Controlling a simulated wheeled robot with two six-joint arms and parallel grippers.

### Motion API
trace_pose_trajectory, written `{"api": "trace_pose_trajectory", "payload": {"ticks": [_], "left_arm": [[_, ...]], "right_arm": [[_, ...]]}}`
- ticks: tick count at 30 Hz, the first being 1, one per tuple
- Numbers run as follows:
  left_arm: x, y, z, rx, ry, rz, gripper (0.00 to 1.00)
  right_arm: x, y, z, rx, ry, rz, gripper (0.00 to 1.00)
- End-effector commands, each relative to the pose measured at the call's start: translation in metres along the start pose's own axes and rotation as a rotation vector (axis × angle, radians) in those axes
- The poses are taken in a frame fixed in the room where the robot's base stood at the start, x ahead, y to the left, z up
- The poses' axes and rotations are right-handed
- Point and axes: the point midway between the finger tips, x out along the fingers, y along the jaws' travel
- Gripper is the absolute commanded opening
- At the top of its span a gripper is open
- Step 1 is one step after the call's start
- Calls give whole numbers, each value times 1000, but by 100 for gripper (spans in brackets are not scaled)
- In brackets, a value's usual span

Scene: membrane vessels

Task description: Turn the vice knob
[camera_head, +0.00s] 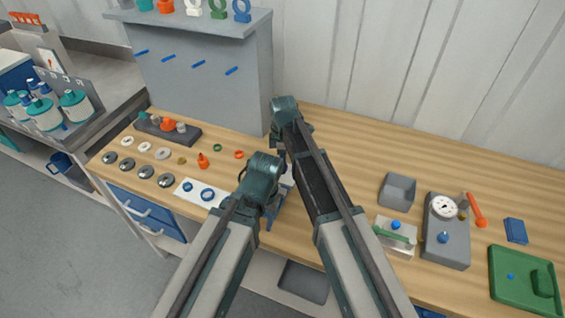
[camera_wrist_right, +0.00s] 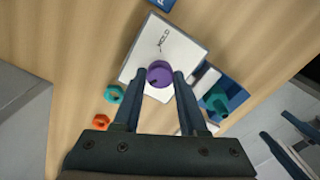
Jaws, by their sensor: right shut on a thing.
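In the right wrist view, a purple knob (camera_wrist_right: 160,73) sits on a white plate (camera_wrist_right: 150,50) with dark lettering, partly legible as "HOLD". My right gripper (camera_wrist_right: 160,78) has one finger on each side of the knob and is shut on it. Beside the plate is a blue part (camera_wrist_right: 233,88) with a teal piece (camera_wrist_right: 215,99) on it. In the head view my arms hide the knob and most of this unit. My left gripper (camera_head: 268,205) is low near the table's front edge; its fingers are too hidden to judge.
A teal ring (camera_wrist_right: 114,94) and an orange ring (camera_wrist_right: 101,122) lie near the plate. A grey panel (camera_head: 200,80) stands behind. Washers and a white strip (camera_head: 197,193) lie left. A gauge block (camera_head: 446,230) and green tray (camera_head: 515,280) stand right. The back right tabletop is clear.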

Motion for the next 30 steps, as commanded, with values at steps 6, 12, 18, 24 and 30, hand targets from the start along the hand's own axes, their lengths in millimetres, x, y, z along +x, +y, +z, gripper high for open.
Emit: {"api": "trace_pose_trajectory", "payload": {"ticks": [6, 12, 18, 24, 30], "left_arm": [[0, 0, 0, 0, 0, 0, 50], [0, 0, 0, 0, 0, 0, 50], [0, 0, 0, 0, 0, 0, 50], [0, 0, 0, 0, 0, 0, 50], [0, 0, 0, 0, 0, 0, 50]], "right_arm": [[0, 0, 0, 1, 0, 0, 0], [0, 0, 0, 37, 0, 0, 0], [0, 0, 0, 154, 0, 0, 0], [0, 0, 0, 333, 0, 0, 0], [0, 1, 0, 524, 0, 0, 0]]}}
